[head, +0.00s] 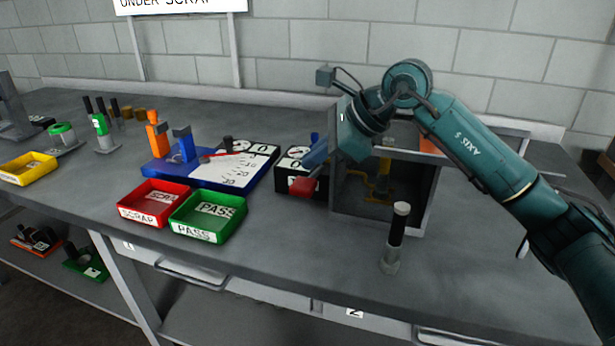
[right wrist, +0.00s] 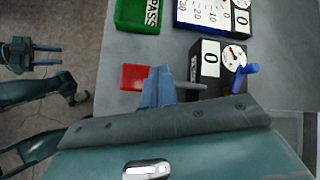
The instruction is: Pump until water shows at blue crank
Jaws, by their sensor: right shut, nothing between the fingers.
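The black box (head: 296,168) carries a round dial and a white panel reading 0; it also shows in the right wrist view (right wrist: 207,60). The blue crank (head: 315,137) is on its far side, and clearer in the right wrist view (right wrist: 243,77). A grey bar (right wrist: 192,86) runs from the box toward a red block (head: 305,187), also in the right wrist view (right wrist: 133,77). My right gripper (head: 309,163) is shut and empty, over the bar; I cannot tell whether it touches. I make out no water. My left gripper (right wrist: 58,55) is open, far left.
A red SCRAP tray (head: 143,213) and green PASS tray (head: 208,235) stand left of the box. A blue fixture with a scale board (head: 232,170) is behind them. An open grey cabinet (head: 430,195) and a dark cylinder (head: 397,238) are right. The front right table is clear.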

